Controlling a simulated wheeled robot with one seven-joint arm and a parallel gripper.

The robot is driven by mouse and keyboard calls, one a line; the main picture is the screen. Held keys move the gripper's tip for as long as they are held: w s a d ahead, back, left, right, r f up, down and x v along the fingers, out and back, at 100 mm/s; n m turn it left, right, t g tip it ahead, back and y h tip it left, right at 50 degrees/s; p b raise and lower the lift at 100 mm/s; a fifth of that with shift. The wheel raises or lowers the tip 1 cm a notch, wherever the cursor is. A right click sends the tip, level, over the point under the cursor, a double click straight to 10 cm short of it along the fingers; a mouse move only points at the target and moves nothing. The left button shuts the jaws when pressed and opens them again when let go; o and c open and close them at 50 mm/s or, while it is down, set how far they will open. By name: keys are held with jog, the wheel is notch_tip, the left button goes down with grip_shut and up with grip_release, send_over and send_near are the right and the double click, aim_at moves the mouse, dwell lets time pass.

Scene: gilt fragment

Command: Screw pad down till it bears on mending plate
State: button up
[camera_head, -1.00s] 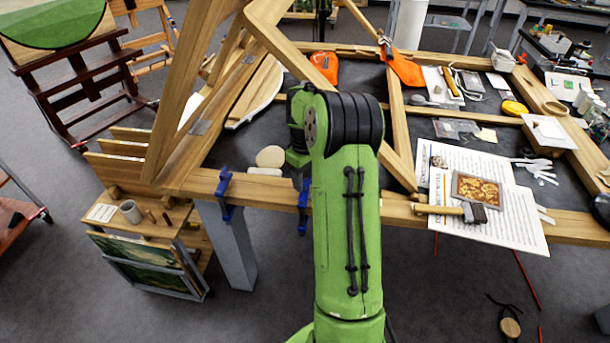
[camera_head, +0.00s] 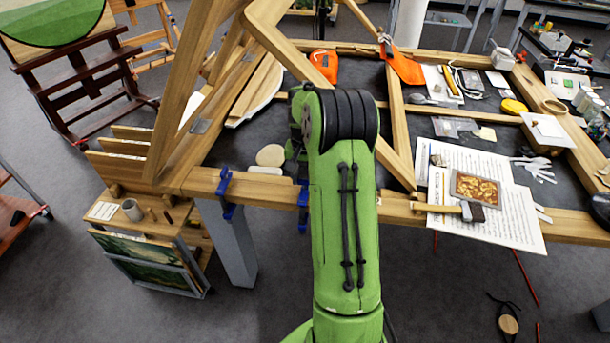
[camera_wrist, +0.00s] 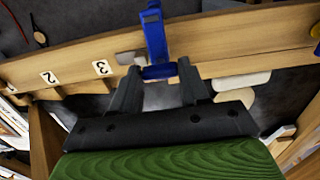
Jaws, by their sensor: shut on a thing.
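A blue clamp (camera_wrist: 155,32) grips the wooden beam (camera_wrist: 235,42) in the wrist view. Its blue lower end (camera_wrist: 160,72) sits between the fingertips of my gripper (camera_wrist: 159,78), which is shut on it. I cannot make out the pad's face or whether it touches anything. A small grey metal piece (camera_wrist: 128,57) at the beam's edge, just left of the clamp, may be the mending plate. In the head view this clamp (camera_head: 303,205) stands at the front beam, left of my arm, and my gripper is hidden behind my arm.
A second blue clamp (camera_head: 225,190) stands to the left on the same front beam (camera_head: 265,190). A pale disc (camera_head: 270,155) lies behind the beam. A hammer (camera_head: 450,210), printed sheets and a gilt fragment (camera_head: 477,189) lie right of my arm.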

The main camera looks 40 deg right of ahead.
jog(key=m, duration=0.3)
jog(key=shift+m, duration=0.4)
jog(key=m, duration=0.3)
jog(key=shift+m, duration=0.3)
jog(key=m+b, duration=0.1)
jog(key=m, duration=0.5)
jog(key=m+b, duration=0.1)
jog(key=m, duration=0.3)
jog(key=m+b, duration=0.2)
jog(key=m, duration=0.1)
jog(key=shift+f+m, duration=0.1)
jog(key=shift+m, duration=0.2)
jog(key=m+b, duration=0.2)
jog(key=m, duration=0.2)
jog(key=shift+b, duration=0.3)
jog(key=shift+m+b, duration=0.65)
jog(key=shift+m, duration=0.45)
